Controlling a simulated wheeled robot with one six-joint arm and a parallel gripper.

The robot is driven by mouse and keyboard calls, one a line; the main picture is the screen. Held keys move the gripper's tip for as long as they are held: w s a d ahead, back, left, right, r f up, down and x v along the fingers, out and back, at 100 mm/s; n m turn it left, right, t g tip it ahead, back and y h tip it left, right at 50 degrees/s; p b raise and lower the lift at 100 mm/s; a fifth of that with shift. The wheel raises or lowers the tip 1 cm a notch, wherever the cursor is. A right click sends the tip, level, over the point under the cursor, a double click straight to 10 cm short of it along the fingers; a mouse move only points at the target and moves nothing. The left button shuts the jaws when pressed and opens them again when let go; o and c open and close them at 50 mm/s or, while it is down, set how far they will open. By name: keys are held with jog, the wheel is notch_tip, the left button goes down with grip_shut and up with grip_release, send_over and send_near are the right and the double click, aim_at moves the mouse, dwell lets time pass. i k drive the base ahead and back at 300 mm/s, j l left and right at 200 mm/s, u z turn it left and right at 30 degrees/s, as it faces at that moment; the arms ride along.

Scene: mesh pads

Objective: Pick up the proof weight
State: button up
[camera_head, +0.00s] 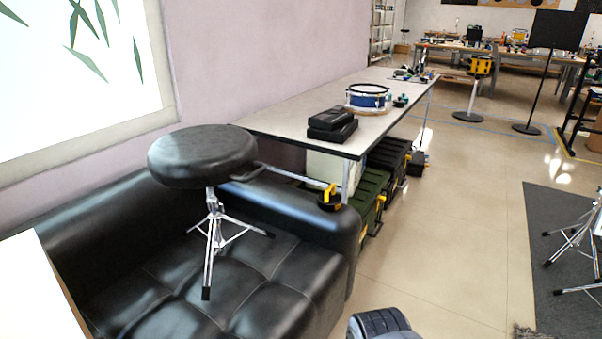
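I cannot make out a proof weight for certain in the head view. A small yellow and black object (329,198) shows at the sofa's far corner, below the table edge; I cannot tell what it is. Small dark and greenish items (401,101) lie on the long table (290,118) beside a blue drum (368,97), too small to identify. My gripper does not show clearly. A dark grey rounded part at the bottom edge may be mine.
A black sofa (280,290) with a round stool (203,157) on it fills the left front. Black cases (332,124) lie on the table, and crates (370,190) stand beneath it. The floor (455,215) is clear between table and grey mat (560,250); a tripod stands on the mat.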

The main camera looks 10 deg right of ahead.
aim_at(329, 201)
jog(key=i+l+z, duration=0.15)
jog(key=i+l, duration=0.25)
jog(key=i+l+z, duration=0.1)
jog(key=i+l, duration=0.25)
jog(key=i, duration=0.15)
jog(key=i+l+z, duration=0.15)
jog(key=i+l, duration=0.15)
jog(key=i, duration=0.15)
jog(key=i+l+z, duration=0.1)
jog(key=i+l, duration=0.15)
jog(key=i, duration=0.2)
